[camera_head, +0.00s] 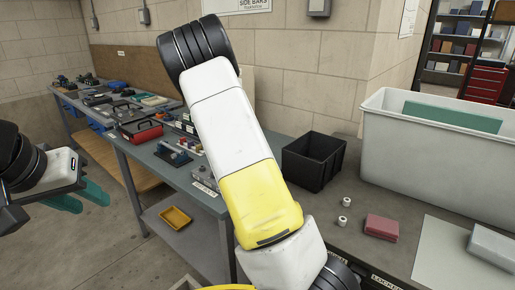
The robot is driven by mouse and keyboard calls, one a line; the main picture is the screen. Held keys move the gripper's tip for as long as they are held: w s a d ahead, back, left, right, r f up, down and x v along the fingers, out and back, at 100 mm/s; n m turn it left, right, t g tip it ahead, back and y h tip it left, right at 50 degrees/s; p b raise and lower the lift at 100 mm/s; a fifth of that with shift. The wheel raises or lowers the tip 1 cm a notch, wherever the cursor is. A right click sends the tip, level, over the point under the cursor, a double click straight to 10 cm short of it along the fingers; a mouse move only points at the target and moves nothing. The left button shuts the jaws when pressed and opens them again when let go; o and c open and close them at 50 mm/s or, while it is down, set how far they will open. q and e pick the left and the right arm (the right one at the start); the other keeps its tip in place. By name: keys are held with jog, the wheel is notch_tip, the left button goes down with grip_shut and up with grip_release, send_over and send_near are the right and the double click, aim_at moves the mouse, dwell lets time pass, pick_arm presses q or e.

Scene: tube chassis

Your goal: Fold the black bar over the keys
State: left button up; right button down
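I cannot make out the keys or the black bar to fold over them; the large arm link across the middle hides part of the bench. My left gripper (93,204) is at the left edge, in the air in front of the bench. Its two teal fingers are apart with nothing between them. My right gripper is not in view. Small devices, including a blue-based one (173,154) and a row of small coloured parts (188,143), lie on the grey bench (147,160).
A black bin (313,160) stands right of the arm. A large white tub (425,150) stands at the right, behind a red block (381,227), a white sheet (450,255) and a grey box (492,246). Two white rolls (344,222) stand nearby. A yellow tray (175,217) sits on the lower shelf.

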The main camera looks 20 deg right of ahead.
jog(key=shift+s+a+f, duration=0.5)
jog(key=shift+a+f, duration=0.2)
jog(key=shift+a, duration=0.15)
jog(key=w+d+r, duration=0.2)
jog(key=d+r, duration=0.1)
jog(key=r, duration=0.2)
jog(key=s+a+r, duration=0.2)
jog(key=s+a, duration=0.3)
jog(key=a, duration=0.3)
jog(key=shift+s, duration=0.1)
